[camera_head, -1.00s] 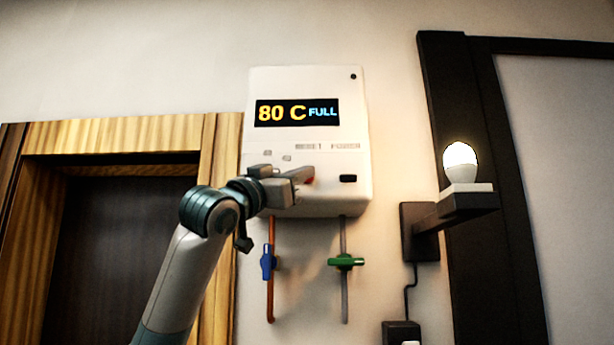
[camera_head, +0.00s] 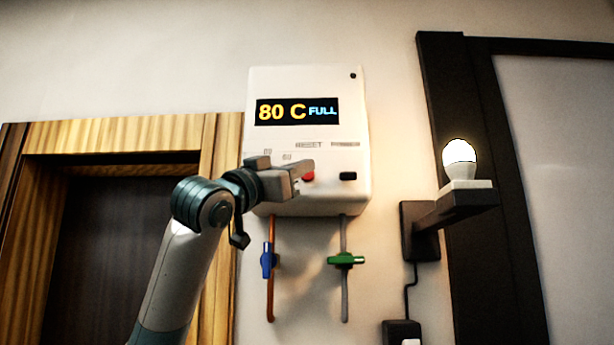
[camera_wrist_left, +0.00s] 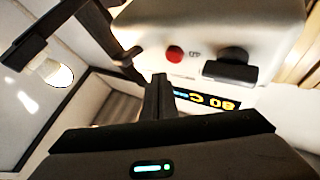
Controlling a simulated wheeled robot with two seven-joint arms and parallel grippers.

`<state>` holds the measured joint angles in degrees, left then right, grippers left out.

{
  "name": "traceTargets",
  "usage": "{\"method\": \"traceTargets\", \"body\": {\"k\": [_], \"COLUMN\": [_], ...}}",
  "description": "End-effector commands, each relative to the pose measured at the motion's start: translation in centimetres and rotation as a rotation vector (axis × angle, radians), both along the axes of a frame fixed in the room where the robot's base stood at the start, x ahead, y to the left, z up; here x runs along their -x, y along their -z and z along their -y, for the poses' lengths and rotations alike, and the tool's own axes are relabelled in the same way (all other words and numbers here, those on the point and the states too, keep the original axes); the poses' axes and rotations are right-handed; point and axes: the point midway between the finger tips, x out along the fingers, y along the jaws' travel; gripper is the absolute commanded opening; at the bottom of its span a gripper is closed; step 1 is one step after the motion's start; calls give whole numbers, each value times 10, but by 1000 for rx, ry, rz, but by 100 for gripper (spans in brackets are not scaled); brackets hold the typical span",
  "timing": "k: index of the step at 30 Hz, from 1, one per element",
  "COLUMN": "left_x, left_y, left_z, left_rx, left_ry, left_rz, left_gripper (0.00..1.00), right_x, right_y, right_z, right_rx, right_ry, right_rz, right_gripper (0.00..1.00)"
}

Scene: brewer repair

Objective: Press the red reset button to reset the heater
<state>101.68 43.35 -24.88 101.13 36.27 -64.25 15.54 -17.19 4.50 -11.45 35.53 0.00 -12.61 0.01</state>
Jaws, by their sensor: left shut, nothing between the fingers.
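The white heater box (camera_head: 270,85) hangs on the wall. Its display (camera_head: 297,112) reads "80 C FULL". The red reset button (camera_head: 308,177) is on its lower front, partly hidden by my left gripper (camera_head: 306,172) in the head view. In the left wrist view the red button (camera_wrist_left: 175,54) shows whole, apart from my left gripper (camera_wrist_left: 160,80). A black power switch (camera_head: 348,176) sits right of the button. My right gripper is not in view.
Below the box, a copper pipe has a blue valve (camera_head: 267,260) and a grey pipe has a green valve (camera_head: 346,261). A lit bulb (camera_head: 460,160) stands on a black bracket at right. A wooden frame (camera_head: 120,133) is at left.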

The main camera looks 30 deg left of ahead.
Motion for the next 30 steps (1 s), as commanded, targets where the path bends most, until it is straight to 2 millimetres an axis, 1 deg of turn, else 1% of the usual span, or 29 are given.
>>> {"method": "traceTargets", "body": {"k": [6,12,30], "left_x": [16,26,28], "left_y": [1,1,0], "left_z": [11,17,17], "left_rx": [0,0,1], "left_ry": [1,1,0], "left_rz": [2,0,-1], "left_gripper": [0,0,0], "right_x": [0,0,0], "right_y": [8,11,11], "right_z": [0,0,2], "right_rx": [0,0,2], "right_ry": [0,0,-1], "right_rz": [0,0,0], "right_gripper": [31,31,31]}}
